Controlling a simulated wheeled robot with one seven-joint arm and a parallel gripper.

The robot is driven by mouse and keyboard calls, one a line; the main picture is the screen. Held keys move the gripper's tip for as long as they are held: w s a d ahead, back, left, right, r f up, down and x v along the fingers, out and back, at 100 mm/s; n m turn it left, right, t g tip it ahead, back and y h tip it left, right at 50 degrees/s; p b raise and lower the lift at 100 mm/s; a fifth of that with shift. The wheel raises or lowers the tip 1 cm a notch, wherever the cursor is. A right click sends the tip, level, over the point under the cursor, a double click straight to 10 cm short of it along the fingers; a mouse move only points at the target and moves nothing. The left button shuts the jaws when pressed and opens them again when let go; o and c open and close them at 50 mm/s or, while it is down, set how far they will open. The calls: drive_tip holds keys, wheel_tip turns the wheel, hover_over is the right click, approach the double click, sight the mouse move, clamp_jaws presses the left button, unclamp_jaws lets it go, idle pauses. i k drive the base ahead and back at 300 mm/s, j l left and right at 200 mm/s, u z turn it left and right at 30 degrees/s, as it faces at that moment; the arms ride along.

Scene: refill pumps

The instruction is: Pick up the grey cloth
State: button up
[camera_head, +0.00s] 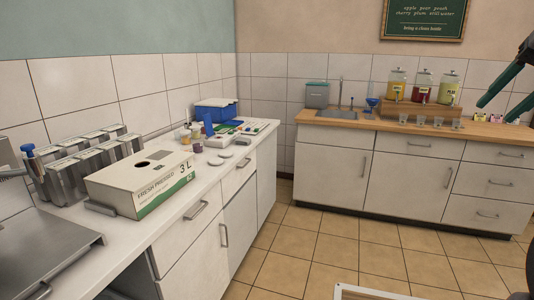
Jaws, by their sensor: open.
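I cannot make out a grey cloth anywhere in this view. My gripper (494,112) shows at the right edge, with two dark green fingers spread apart. Nothing shows between the fingers. The fingers appear in front of the right end of the back counter; how far they are from it is unclear. The rest of my gripper is cut off by the picture edge.
The white left counter (128,235) holds a white juice box (140,181), metal holders (62,180) and a blue bin (216,111). The wooden back counter (349,121) has a sink (342,114), drink jars (421,87) and several glasses. The tiled floor (310,240) between them is mostly clear.

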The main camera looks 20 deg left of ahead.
sight(241, 141)
drive_tip(key=i+l+u, duration=0.15)
drive_tip(key=i+u, duration=0.35)
drive_tip(key=i+l+u, duration=0.3)
drive_tip(key=i+u, duration=0.2)
drive_tip(key=i+l+u, duration=0.3)
drive_tip(key=l+u, duration=0.15)
drive_tip(key=i+l+u, duration=0.3)
drive_tip(key=l+u, duration=0.2)
drive_tip(key=i+l+u, duration=0.15)
drive_tip(key=l+u, duration=0.35)
drive_tip(key=l, duration=0.25)
